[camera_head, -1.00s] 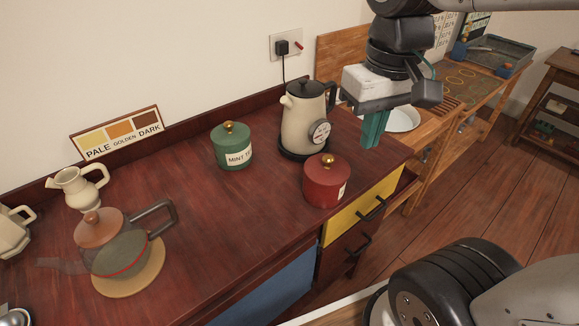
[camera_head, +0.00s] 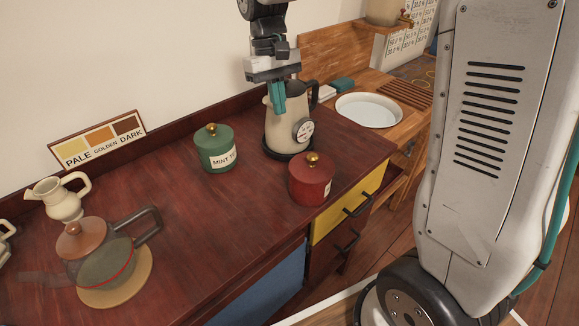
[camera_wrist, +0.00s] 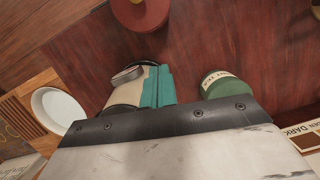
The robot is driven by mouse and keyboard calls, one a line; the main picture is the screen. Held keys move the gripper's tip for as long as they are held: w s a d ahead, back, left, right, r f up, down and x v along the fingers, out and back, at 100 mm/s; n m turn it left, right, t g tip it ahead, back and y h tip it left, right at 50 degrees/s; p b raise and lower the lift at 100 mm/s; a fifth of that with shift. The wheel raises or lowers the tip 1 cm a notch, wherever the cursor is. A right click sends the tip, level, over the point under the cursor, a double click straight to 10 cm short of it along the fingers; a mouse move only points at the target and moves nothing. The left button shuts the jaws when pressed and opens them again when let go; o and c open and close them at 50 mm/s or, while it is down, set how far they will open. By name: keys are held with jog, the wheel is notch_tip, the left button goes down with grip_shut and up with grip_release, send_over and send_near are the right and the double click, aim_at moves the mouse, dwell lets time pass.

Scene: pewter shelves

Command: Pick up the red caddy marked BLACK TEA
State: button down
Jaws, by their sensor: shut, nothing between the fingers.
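The red caddy (camera_head: 311,183) with a gold knob stands upright on the dark red counter, near its front right edge. Its label is turned away to the right, so I cannot read it. In the wrist view the red caddy (camera_wrist: 140,12) is cut off by the top edge. My gripper (camera_head: 278,110) has teal fingers, shut and empty, pointing down in front of the cream kettle, behind and above the red caddy and apart from it. The fingers also show in the wrist view (camera_wrist: 158,88).
The cream kettle (camera_head: 284,133) stands behind the red caddy. A green MINT TEA caddy (camera_head: 216,155) stands to its left. A glass teapot (camera_head: 105,262) on a round mat and a cream jug (camera_head: 58,198) are farther left. A white plate (camera_head: 369,111) lies on the wooden bench.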

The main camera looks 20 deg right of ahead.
jog(key=x, duration=1.7)
